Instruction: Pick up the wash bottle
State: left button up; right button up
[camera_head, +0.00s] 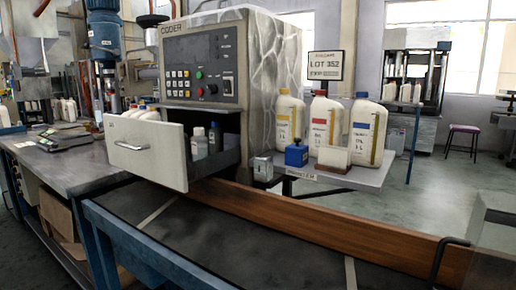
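No bottle is clearly recognisable as the wash bottle. In the head view, an open drawer (147,152) under the coder machine holds a small pale bottle (199,146) and a dark-capped bottle (214,138); their lower parts are hidden. Several white bottles (145,114) show above the drawer front at the left. Neither gripper is in view.
The coder machine (205,70) stands behind the drawer. A metal cube (263,168) and a white block (334,157) sit near the shelf's front edge. A dark conveyor (230,235) with a wooden rail (330,228) runs across the front. A workbench (75,172) stands at left.

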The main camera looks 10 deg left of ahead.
aim_at(199, 144)
jog(key=i+j+z, duration=0.1)
jog(key=j+z, duration=0.85)
jog(key=k+j+z, duration=0.1)
jog(key=j+z, duration=0.2)
jog(key=j, duration=0.8)
